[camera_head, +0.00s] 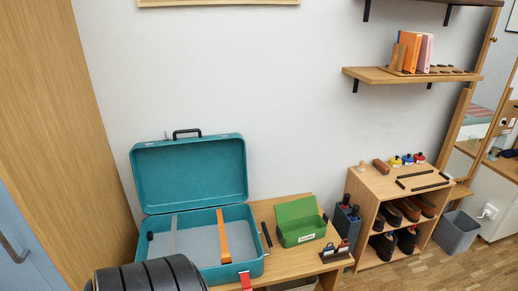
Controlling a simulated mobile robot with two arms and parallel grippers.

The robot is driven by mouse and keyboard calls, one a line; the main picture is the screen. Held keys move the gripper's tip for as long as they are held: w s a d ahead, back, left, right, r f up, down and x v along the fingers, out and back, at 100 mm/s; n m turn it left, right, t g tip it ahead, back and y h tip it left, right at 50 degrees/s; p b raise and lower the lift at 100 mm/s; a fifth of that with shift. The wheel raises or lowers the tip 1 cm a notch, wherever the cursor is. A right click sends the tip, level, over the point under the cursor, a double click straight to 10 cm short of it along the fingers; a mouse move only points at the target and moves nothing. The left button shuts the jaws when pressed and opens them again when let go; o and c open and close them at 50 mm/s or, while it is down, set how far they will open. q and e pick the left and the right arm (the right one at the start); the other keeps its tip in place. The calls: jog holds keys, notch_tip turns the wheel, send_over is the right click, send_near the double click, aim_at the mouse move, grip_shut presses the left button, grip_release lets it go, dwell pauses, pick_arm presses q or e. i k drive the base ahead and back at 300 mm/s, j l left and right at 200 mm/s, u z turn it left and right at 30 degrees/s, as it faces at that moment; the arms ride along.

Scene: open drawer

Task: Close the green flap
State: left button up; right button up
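The green flap (295,209) is the raised lid of a small green box (289,240). It stands up and leans back at the rear of the box, so the box is open at the top. The box has a white label on its front and sits on a wooden bench (285,267), right of a teal suitcase (256,266). Neither of my grippers shows in the head view.
The suitcase lid (190,172) stands open against the wall. A black pen-like item (266,234) lies between suitcase and box. A dark holder (345,222) stands close right of the box, with small items in front. A shoe rack (362,192) stands farther right.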

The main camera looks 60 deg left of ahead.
aim_at(295, 209)
jog(key=u, duration=0.45)
jog(key=j+u, duration=0.15)
jog(key=u, duration=0.3)
jog(key=j+u, duration=0.1)
jog(key=u, duration=0.4)
jog(key=z, duration=0.5)
